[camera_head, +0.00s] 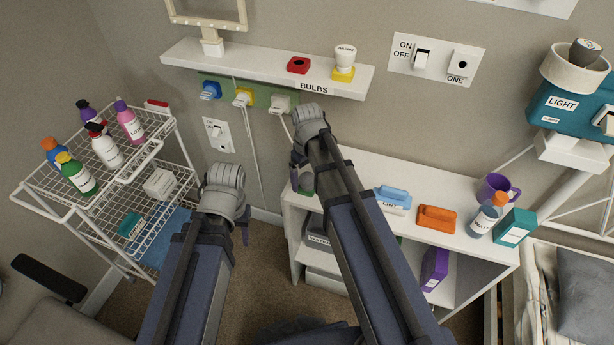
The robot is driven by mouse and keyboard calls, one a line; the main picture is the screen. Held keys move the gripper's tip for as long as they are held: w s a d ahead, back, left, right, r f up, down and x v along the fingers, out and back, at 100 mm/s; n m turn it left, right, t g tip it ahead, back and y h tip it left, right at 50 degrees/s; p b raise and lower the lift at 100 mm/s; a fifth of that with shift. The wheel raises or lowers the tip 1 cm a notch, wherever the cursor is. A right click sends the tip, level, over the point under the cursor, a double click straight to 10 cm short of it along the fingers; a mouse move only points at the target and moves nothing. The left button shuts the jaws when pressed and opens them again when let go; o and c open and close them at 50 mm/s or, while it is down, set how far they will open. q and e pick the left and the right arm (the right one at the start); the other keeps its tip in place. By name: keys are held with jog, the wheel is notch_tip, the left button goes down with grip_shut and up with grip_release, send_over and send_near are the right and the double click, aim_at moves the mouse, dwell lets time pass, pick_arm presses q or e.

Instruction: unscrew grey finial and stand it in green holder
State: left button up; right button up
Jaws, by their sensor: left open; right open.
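A dark grey knob (585,50), which may be the grey finial, sits tilted in or on a round white shade-like piece (575,70) at the far right. That piece is above a teal unit labelled LIGHT (566,107). A small green piece (305,184) shows on the white cabinet's left end, partly hidden by my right arm; I cannot tell whether it is the green holder. My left gripper (244,232) points down left of the cabinet, open, touching nothing visible. My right gripper (296,160) is open near the green piece, its fingers mostly hidden behind the arm.
The white cabinet (455,250) carries a blue LINT item (393,199), an orange item (436,218), a bottle (488,214) and a purple mug (497,187). A BULBS shelf (265,66) is above. A wire trolley (60,185) with several bottles is left.

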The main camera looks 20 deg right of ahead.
aim_at(307, 174)
jog(key=shift+r, duration=0.1)
notch_tip(307, 174, up, 8)
jog(key=p, duration=0.8)
jog(key=shift+f, duration=0.2)
dwell(0.4)
jog(key=s+a+r+m+h+p, duration=0.1)
jog(key=s+a+r+p, duration=0.1)
jog(key=s+a, duration=0.8)
jog(key=s, duration=0.4)
jog(key=shift+s+a+r, duration=0.2)
